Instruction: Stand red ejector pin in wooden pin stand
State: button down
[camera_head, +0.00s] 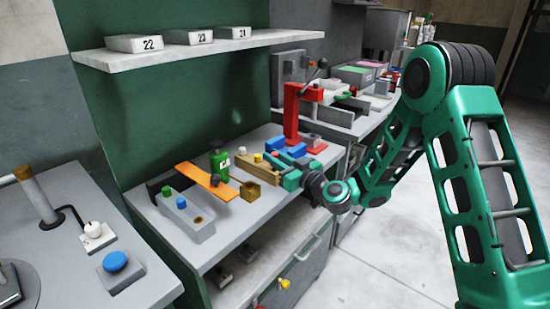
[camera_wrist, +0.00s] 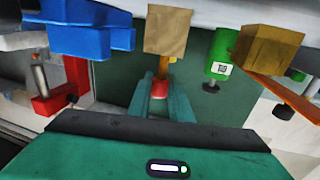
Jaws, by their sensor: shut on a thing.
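My gripper (camera_head: 287,180) is low over the bench, just right of the long tan wooden holder. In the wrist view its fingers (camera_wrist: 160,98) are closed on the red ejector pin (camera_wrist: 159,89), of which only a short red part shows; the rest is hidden. The small brown wooden block with a dark hole on top, which looks like the pin stand (camera_head: 250,191), stands on the bench left of my gripper and apart from it. In the wrist view the stand (camera_wrist: 266,47) is at the upper right.
The tan holder (camera_head: 255,166), its end (camera_wrist: 167,30) ahead of my fingers, is very close.

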aim_at(275, 172)
jog(key=shift+f, duration=1.65)
jog(key=c, duration=1.5)
grip_release()
jog(key=shift+c, duration=0.2)
jog(key=v, duration=0.6)
jog(key=shift+d+f, duration=0.15)
jog(key=shift+d, duration=0.1)
jog(key=v, duration=0.4)
jog(key=shift+s, duration=0.15)
jog(key=shift+r, duration=0.2)
